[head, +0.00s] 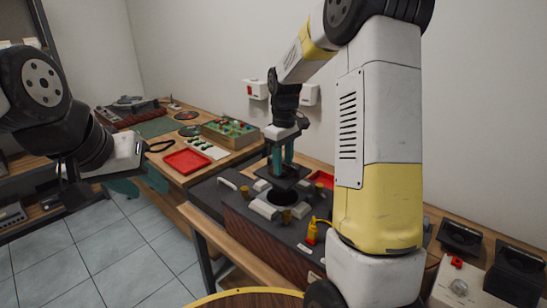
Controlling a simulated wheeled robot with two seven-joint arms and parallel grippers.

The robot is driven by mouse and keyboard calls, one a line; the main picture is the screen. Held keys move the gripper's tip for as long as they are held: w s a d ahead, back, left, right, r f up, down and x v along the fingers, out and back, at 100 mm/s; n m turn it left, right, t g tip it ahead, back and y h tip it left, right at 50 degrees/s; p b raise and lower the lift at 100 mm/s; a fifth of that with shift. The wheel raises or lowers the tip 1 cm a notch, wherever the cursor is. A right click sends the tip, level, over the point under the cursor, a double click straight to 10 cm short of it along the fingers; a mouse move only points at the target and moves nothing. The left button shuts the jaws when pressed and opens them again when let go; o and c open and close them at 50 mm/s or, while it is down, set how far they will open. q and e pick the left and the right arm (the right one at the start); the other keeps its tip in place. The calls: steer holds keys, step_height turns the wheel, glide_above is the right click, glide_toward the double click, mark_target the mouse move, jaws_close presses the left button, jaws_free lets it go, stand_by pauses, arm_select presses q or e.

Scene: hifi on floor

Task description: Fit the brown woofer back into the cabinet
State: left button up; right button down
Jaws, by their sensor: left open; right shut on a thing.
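The cabinet (268,240) is a low box with a dark top and wood-grain side, lying on the bench with a round dark opening (289,197) in its top. My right gripper (284,166) points down over this opening. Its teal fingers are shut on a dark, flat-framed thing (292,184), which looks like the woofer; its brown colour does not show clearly. It is held just above the opening, and I cannot tell whether it touches the rim. My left gripper (150,183) is open and empty at the left, over the floor, away from the cabinet.
White blocks (264,208) and brass-coloured knobs (286,216) surround the opening. A red tray (187,161) and a green circuit board box (230,131) lie on the back bench. My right arm hides part of the bench.

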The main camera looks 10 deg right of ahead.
steer(key=shift+f, duration=4.05)
steer(key=shift+f, duration=0.1)
steer(key=c, duration=0.9)
jaws_free()
steer(key=shift+r, duration=3.9)
